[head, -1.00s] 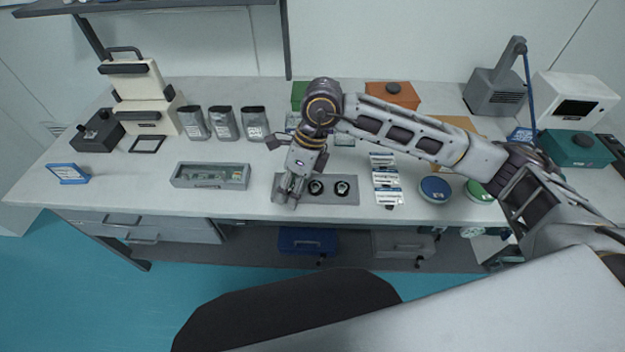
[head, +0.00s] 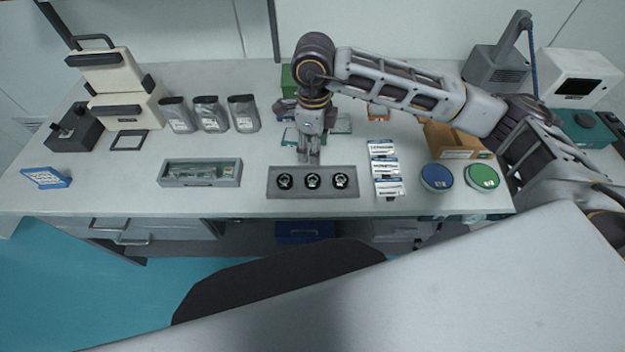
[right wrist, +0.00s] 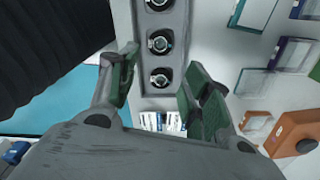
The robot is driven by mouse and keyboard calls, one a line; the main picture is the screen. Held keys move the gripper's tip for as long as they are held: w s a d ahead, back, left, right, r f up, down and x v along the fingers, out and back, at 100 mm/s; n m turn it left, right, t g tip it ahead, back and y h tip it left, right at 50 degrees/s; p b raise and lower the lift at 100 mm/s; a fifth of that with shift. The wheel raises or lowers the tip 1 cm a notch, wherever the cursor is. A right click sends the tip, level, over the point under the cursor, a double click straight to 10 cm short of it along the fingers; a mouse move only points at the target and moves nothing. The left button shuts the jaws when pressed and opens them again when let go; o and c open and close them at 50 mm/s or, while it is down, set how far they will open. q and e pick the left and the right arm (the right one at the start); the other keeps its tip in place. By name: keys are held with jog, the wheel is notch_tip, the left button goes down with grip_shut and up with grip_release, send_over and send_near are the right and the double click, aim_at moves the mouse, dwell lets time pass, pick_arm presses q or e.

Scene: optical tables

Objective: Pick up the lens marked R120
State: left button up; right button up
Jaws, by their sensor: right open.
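Three round black-rimmed lenses sit in a row in a grey tray (head: 312,168) near the table's front edge: a left lens (head: 285,181), a middle lens (head: 313,181) and a right lens (head: 340,180). Their markings are too small to read, so I cannot tell which is R120. My right gripper (head: 308,158) is just behind the tray's back edge, above the table. In the right wrist view the right gripper (right wrist: 155,82) is open and empty, with a lens (right wrist: 160,78) showing between its fingers and two more beyond. My left gripper is not in view.
Labelled cards (head: 385,168) lie right of the tray, then a blue disc (head: 436,177) and a green disc (head: 482,177). A long grey box (head: 200,183) stands to the left. Grey pouches (head: 210,114) stand behind it. Bare table lies between the box and the tray.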

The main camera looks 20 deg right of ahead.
jog(key=p, duration=0.1)
send_over(313, 179)
jog(key=shift+f, duration=4.3)
jog(key=shift+s+f, duration=0.1)
jog(key=shift+f, duration=0.35)
jog(key=shift+f+p, duration=0.75)
jog(key=shift+f, duration=1.4)
jog(key=c, duration=0.7)
